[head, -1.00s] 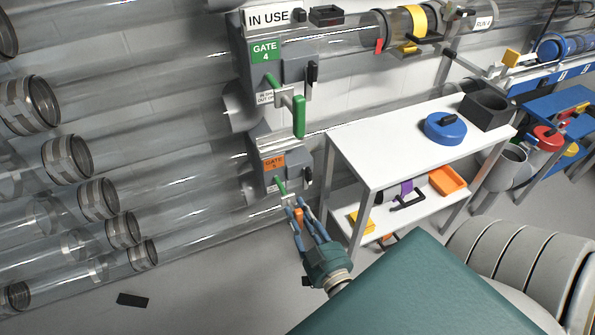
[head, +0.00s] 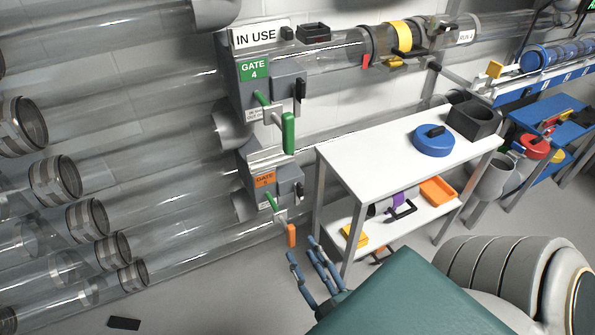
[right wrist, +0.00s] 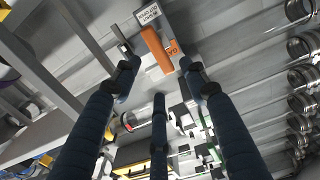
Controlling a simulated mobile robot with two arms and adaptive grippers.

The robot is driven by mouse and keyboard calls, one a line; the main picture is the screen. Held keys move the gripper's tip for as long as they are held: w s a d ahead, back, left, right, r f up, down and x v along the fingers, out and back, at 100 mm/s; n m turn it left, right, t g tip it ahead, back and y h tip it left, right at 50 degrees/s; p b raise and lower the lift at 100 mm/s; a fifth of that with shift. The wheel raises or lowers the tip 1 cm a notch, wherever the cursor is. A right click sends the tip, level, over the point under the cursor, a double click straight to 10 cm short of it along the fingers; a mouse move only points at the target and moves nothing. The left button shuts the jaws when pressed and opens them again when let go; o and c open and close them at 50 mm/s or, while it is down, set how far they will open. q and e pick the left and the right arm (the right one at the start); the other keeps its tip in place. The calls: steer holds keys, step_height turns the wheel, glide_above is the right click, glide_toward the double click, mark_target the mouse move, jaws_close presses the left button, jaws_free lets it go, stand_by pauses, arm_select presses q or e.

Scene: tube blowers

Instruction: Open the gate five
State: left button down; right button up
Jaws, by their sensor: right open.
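Gate five (head: 265,181) is the lower grey box with an orange label on the clear tube, below the green-labelled gate 4 (head: 255,69). In the right wrist view the orange handle (right wrist: 158,50) shows ahead, between and beyond the spread blue fingers (right wrist: 158,80). The left gripper does not show.
A white table (head: 385,140) stands close to the right, with a blue round lid (head: 433,141) and a dark box (head: 474,120) on top. Its lower shelf holds an orange tray (head: 438,191). Clear tubes fill the left. A dark flat piece (head: 124,323) lies on the open floor.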

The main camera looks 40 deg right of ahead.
steer(key=shift+v, duration=1.7)
steer(key=shift+w+a, duration=0.1)
